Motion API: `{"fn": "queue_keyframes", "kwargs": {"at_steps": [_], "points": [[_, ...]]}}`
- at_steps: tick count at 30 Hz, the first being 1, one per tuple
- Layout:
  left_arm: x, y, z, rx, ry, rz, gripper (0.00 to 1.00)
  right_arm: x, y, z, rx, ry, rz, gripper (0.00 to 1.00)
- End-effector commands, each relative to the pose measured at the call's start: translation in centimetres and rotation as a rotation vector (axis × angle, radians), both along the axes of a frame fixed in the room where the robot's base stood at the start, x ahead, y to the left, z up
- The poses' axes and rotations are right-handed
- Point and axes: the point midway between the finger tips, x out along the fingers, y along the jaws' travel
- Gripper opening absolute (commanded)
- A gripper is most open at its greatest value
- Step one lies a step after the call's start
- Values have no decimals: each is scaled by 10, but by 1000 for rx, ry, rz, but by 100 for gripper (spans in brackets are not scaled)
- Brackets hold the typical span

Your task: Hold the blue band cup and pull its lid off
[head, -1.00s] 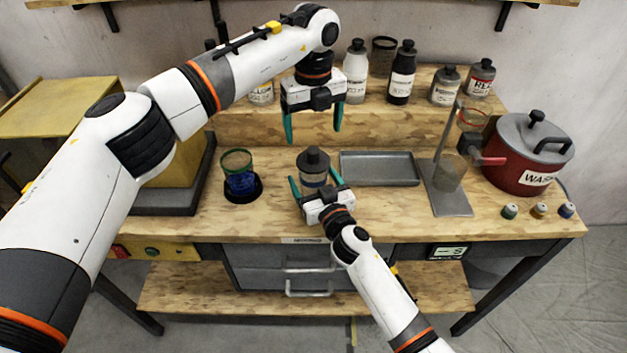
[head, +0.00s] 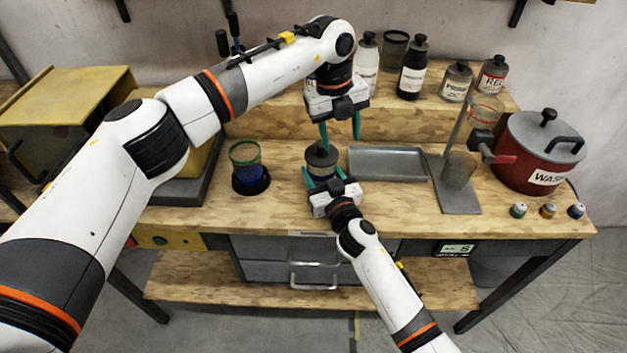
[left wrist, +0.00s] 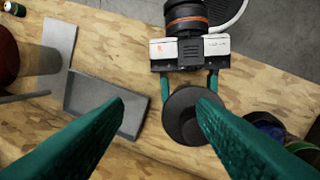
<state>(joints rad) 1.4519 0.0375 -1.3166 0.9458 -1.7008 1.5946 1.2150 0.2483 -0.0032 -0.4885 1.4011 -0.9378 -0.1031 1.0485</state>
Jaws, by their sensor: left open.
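The blue band cup (head: 322,177) stands on the bench, a strip of blue showing under its dark knobbed lid (head: 321,159). My right gripper (head: 324,177) has its teal fingers close against both sides of the cup body, below the lid; it appears closed on it. My left gripper (head: 340,138) is open and empty, pointing down above and behind the lid. In the left wrist view the lid (left wrist: 184,130) lies partly behind the right-hand finger, off-centre between the fingertips (left wrist: 162,103). Much of the cup body is hidden by the lid and right gripper.
A blue-filled glass (head: 246,165) in a dark holder stands left of the cup. A grey tray (head: 387,163) lies to the right, then a stand (head: 462,197) and a red pot (head: 538,155). Several bottles (head: 412,70) stand on the raised shelf behind.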

Motion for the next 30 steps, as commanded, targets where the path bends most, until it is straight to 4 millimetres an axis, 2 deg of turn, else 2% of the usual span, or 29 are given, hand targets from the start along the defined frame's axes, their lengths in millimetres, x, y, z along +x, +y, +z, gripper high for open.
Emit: {"fn": "queue_keyframes", "kwargs": {"at_steps": [1,3,7,9,12,15,19,23,26,30], "points": [[-11,-19,-15,-82,18,-30,52,0,0,-1,0,1,0,16],[-28,-51,-30,-234,39,-64,52,0,0,-1,0,1,0,16],[-70,-115,-41,-595,83,-86,52,0,0,-1,-1,2,0,16],[-89,-141,-34,-796,106,-58,52,0,0,-1,-1,2,0,16],[-109,-166,-15,-1070,131,25,52,0,0,-1,-1,2,-1,16],[-119,-174,10,-1323,146,161,52,0,0,-1,-1,2,-1,16],[-115,-159,36,-1603,151,414,52,0,0,-1,-1,2,-1,16],[-102,-120,46,-1809,138,742,52,0,0,-1,-1,3,-1,16],[-91,-78,38,-1904,117,1031,52,0,0,-2,-1,3,-1,16],[-87,-17,9,-1932,78,1434,52,0,0,-2,-1,3,-1,16]]}}
